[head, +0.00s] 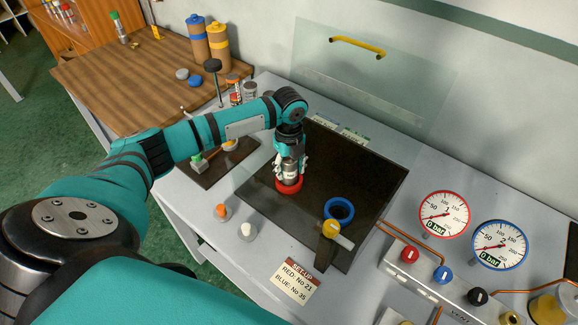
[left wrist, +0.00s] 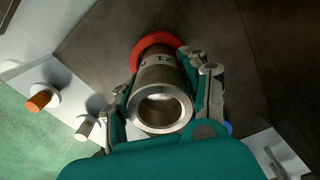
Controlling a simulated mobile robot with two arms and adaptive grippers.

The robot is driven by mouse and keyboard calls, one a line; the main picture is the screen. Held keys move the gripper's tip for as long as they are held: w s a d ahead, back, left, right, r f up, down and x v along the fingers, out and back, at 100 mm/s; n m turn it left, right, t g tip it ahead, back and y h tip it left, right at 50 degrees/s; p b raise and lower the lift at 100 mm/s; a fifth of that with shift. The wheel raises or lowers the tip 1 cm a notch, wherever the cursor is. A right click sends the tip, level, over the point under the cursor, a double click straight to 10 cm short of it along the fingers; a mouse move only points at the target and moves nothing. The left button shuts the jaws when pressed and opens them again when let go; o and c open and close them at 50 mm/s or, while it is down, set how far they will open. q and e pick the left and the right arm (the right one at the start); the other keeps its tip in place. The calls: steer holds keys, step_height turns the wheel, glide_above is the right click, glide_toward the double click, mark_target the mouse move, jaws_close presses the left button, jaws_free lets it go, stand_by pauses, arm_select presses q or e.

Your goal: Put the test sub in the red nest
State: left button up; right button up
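The blue nest (head: 339,209) is empty. My right gripper is out of view.
An orange-topped peg (head: 222,212) and a white peg (head: 247,231) are at the mat's left. Gauges (head: 444,214) stand right; a clear shield with a yellow handle (head: 357,46) is behind.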

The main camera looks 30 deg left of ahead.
mark_target(289, 163)
arm_select(q)
steer(key=o, duration=0.3)
steer(key=shift+o, duration=0.2)
step_height(289, 163, up, 11)
steer(key=shift+r+b, duration=0.1)
steer(key=shift+b, duration=0.75)
steer(key=shift+r, duration=0.55)
